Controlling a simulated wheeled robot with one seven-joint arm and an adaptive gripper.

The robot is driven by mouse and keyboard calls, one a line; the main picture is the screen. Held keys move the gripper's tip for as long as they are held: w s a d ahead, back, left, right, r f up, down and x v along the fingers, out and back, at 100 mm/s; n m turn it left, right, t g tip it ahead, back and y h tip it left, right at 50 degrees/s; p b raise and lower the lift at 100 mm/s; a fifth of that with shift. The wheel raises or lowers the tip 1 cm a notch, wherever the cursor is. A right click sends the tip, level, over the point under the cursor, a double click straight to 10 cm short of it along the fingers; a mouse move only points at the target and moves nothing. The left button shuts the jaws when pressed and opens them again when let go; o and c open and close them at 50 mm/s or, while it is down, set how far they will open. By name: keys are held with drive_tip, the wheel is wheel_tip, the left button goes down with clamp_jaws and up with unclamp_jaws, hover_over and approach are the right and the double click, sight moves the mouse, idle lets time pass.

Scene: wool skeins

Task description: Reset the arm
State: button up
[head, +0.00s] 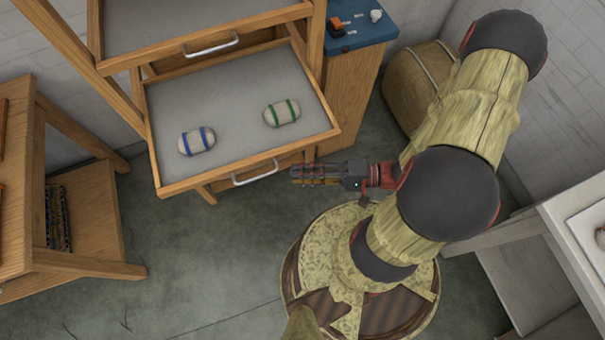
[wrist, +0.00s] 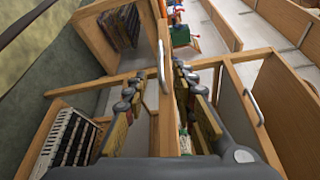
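My gripper (head: 294,175) is beside the front right corner of the pulled-out lower drawer (head: 240,158) in the head view, pointing left. In the wrist view my gripper (wrist: 158,76) has its two fingers spread apart, with nothing held between them. The drawer's metal handle (head: 255,173) lies left of the fingertips in the head view, apart from them. My arm reaches in from the upper right and bends above my round base.
A skein with blue bands (head: 197,141) and one with green bands (head: 282,113) lie in the drawer. Floor between shelf and base is clear.

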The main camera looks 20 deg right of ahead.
idle(0.4)
drive_tip(key=d+r+n+h, duration=0.2)
drive_tip(key=r+h, duration=0.5)
drive_tip(key=r, duration=0.6)
drive_tip(key=w+d+r+n+g+h, duration=0.1)
drive_tip(key=d+r+n+h, duration=0.2)
drive_tip(key=r, duration=1)
drive_tip(key=n+h, duration=0.2)
drive_tip(key=h, duration=0.3)
drive_tip(key=shift+d+r+h, duration=0.3)
